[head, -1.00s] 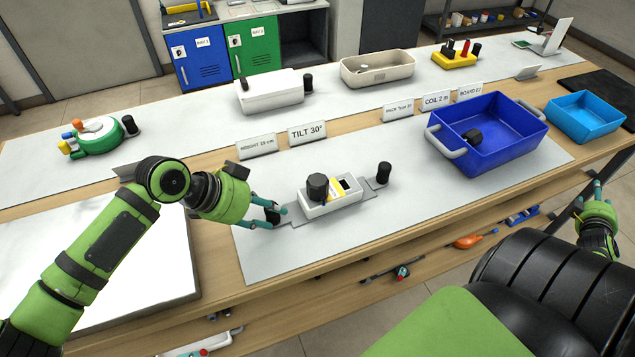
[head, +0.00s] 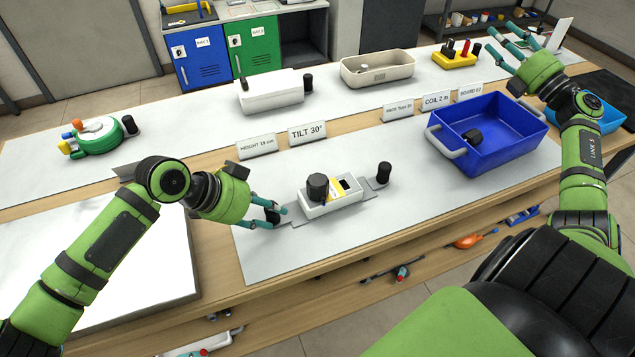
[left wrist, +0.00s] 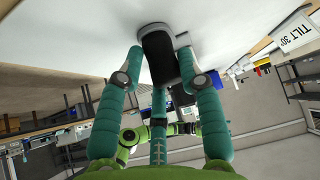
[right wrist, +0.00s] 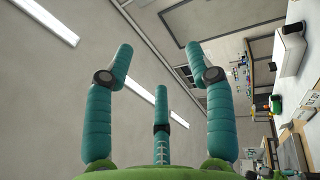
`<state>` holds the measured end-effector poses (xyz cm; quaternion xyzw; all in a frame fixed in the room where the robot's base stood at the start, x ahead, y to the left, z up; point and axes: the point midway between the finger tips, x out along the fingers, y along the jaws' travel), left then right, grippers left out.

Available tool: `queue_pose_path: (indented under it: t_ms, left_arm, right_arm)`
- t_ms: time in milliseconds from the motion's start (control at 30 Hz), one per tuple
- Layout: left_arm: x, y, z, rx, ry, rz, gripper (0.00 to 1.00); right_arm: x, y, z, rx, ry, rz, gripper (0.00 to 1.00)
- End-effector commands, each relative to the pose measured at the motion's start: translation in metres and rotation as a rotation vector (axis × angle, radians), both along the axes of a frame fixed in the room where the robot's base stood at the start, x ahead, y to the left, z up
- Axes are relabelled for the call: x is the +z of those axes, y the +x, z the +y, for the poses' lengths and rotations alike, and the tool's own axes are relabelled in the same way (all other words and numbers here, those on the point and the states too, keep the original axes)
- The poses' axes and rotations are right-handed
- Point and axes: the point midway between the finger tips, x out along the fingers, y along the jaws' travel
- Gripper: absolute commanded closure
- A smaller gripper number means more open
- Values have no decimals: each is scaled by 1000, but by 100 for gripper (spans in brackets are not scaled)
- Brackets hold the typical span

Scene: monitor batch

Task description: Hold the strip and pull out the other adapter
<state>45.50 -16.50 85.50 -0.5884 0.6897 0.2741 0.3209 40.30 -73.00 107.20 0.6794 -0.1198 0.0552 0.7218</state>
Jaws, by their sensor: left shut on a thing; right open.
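The white strip (head: 335,206) sits on a grey plate (head: 368,193) on the near mat, with a yellow label and a dark opening on top. One black adapter (head: 317,186) stands in its left part. Another black adapter (head: 473,137) lies in the blue bin (head: 498,158). My left gripper (head: 274,214) is shut on the black knob at the plate's left end; the knob (left wrist: 160,55) shows between the fingers in the left wrist view. My right gripper (head: 508,45) is open and empty, raised above the table's right side, apart from the strip.
A black knob (head: 384,172) stands at the plate's right end. A light blue bin (head: 597,125) is partly behind my right arm. Small signs (head: 307,132) stand behind the mat. A white box (head: 270,95), beige tray (head: 376,76) and green reel (head: 97,135) are farther back.

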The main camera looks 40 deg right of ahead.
Motion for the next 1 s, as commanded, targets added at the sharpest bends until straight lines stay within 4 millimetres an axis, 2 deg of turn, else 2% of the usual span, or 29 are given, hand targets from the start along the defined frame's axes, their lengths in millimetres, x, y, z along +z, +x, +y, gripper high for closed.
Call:
queue_pose_path:
  t_ms: [33,100,200,400,500,667,800,900,1000]
  left_arm:
    - [2,0,-1,1,-4,-2,100]
    - [2,0,-1,1,-4,-2,100]
    - [2,0,-1,1,-4,-2,100]
    - [2,0,-1,1,-4,-2,100]
    - [2,0,-1,1,-4,-2,100]
    - [2,0,-1,1,-4,-2,100]
    - [2,0,-1,1,-4,-2,100]
    - [2,0,-1,1,-4,-2,100]
    - [2,0,-1,1,-4,-2,100]
  right_arm:
    - [10,14,19,63,-62,21,45]
    - [18,33,49,155,-156,61,45]
    - [22,56,93,281,-307,113,45]
    - [12,90,187,522,-666,173,45]
    - [2,99,235,654,-871,181,45]
    - [-22,98,310,897,-1242,159,45]
    - [-52,80,364,1144,-1593,98,45]
    - [-72,63,387,1305,-1797,39,45]
    - [-88,47,399,1437,-1946,-17,45]
